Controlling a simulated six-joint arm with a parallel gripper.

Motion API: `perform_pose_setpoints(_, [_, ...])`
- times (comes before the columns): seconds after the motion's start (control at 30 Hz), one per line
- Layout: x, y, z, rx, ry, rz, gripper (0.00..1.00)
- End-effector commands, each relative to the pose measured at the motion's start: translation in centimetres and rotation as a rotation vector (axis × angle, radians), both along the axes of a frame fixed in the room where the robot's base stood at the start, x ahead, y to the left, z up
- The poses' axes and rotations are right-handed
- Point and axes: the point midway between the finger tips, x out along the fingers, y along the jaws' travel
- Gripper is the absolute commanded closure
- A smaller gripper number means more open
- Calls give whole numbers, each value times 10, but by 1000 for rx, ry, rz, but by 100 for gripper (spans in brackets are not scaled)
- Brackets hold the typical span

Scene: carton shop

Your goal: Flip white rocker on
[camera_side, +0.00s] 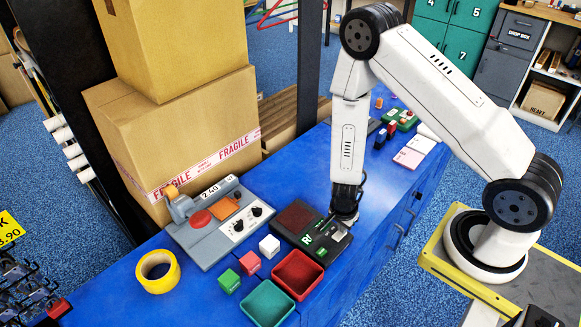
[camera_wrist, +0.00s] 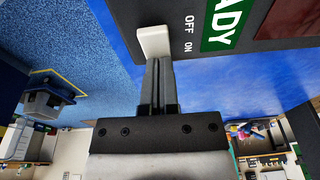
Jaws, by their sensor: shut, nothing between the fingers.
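The white rocker (camera_wrist: 154,41) sits on a dark control box (camera_wrist: 125,14) at the top of the wrist view, next to the printed words OFF and ON. Which way it is tipped I cannot tell. My gripper (camera_wrist: 157,62) is shut and empty. Its fingertips are right at the rocker's lower edge in that view; whether they touch it is unclear. In the side view my gripper (camera_side: 343,218) is low over the right end of the control box (camera_side: 287,236), and it partly hides the switch area.
Left of the control box is a grey machine (camera_side: 215,228) with knobs. Red (camera_side: 297,274) and green (camera_side: 267,303) trays, small cubes and yellow tape (camera_side: 158,272) lie in front. Large cartons (camera_side: 180,140) stand behind. The blue bench's edge is close on the right.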

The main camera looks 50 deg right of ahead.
Motion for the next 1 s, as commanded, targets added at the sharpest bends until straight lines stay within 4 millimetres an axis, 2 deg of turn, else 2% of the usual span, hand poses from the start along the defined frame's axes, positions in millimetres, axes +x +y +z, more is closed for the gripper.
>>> perform_pose_setpoints(0.03, [-1, 10, -6, 29, 17, 11, 100])
perform_pose_setpoints(0.43, [-1, 9, 1, 26, 14, 13, 100])
perform_pose_setpoints(1.0, [-1, -7, 44, -1, -5, -3, 100])
